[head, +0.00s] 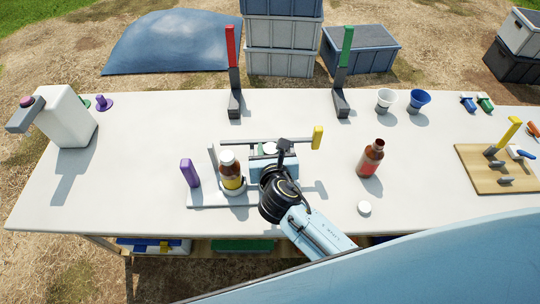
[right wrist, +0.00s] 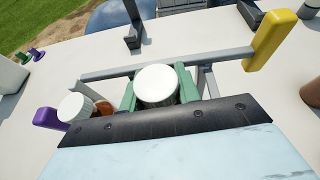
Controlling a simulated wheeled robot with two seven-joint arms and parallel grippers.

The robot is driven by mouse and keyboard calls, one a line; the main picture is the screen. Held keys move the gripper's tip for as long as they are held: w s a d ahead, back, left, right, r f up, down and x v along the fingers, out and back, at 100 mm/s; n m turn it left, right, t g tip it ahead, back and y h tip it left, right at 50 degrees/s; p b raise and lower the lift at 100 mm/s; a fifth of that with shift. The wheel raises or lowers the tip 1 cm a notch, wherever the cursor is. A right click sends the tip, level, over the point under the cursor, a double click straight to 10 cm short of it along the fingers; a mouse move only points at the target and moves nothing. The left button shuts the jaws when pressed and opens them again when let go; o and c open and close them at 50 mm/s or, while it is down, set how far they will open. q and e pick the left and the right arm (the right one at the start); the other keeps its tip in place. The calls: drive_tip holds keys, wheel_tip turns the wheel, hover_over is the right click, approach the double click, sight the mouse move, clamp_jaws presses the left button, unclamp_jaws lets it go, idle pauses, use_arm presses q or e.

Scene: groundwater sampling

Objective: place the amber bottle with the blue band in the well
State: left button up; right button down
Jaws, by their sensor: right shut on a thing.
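My right gripper (head: 270,149) reaches over the grey fixture (head: 205,197) at the table's middle. It is shut on a bottle of which only the white cap (right wrist: 157,85) shows clearly, between the green fingers. The cap also shows in the head view (head: 270,148). The body and band of this bottle are hidden, so I cannot tell the band's colour or whether its base touches the fixture. A capped amber bottle with a yellow band (head: 232,178) stands upright on the fixture, left of my gripper. The well under my gripper is hidden. My left gripper is out of view.
A purple post (head: 190,173) and a yellow-ended bar (head: 317,138) flank the fixture. An uncapped red-banded amber bottle (head: 370,160) stands at right, with a loose white cap (head: 364,208) nearby. A white jug (head: 66,117) stands at left. The table's front left is clear.

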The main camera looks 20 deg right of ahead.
wheel_tip(320, 180, down, 2)
drive_tip(key=c, duration=1.3)
unclamp_jaws()
drive_tip(key=shift+f, duration=0.15)
drive_tip(key=p+v, duration=0.1)
drive_tip(key=v, duration=1.1)
